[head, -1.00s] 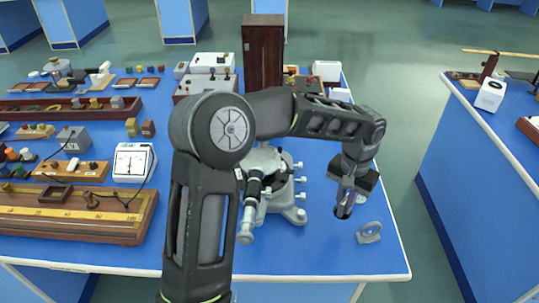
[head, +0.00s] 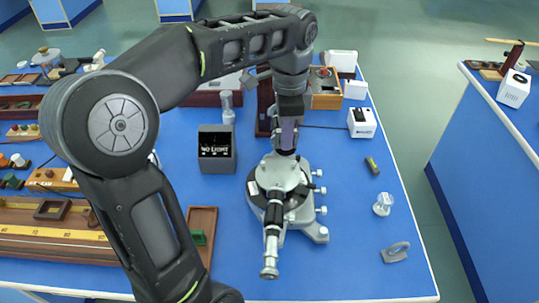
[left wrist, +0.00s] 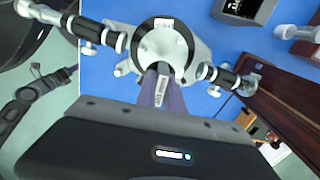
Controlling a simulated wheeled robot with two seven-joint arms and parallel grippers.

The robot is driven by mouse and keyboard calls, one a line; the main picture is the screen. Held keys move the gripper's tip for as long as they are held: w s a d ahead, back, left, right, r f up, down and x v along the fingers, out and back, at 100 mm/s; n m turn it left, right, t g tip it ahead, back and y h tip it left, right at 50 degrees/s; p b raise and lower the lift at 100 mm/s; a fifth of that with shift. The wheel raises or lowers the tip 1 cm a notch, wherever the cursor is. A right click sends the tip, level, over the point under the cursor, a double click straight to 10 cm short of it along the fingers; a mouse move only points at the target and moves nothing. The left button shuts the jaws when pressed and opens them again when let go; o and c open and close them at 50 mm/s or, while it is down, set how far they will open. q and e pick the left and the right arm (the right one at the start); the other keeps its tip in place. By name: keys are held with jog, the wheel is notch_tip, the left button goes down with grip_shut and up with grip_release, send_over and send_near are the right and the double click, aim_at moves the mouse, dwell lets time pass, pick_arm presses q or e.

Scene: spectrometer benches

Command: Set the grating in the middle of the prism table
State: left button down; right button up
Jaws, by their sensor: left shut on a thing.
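The spectrometer (head: 277,180) stands on the blue bench, its telescope (head: 271,240) pointing to the front. Its round prism table (left wrist: 148,42) shows from above in the left wrist view, pale with a dark rim. My left gripper (head: 287,137) is above the spectrometer, pointing down. In the left wrist view its purple-grey fingers (left wrist: 161,82) reach towards the prism table and are shut on the grating (left wrist: 159,88), a narrow pale edge with a small label between them. The grating is mostly hidden, and I cannot tell whether it touches the table. My right gripper is out of view.
A black box with a "NO LIGHT" display (head: 216,150) stands left of the spectrometer. The front right of the bench is mostly clear.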

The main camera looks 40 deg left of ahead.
pick_arm(q)
jog(key=shift+s+a+r+m, duration=0.3)
jog(key=shift+a+r+m, duration=0.25)
jog(key=shift+a, duration=0.2)
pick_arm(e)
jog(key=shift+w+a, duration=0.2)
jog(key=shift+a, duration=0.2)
pick_arm(q)
jog(key=shift+d+r, duration=0.1)
jog(key=shift+f, duration=3.2)
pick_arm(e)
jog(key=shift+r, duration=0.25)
pick_arm(q)
notch_tip(320, 180, down, 3)
jog(key=shift+f+p, duration=0.1)
jog(key=shift+p, duration=0.3)
jog(key=shift+f, duration=0.25)
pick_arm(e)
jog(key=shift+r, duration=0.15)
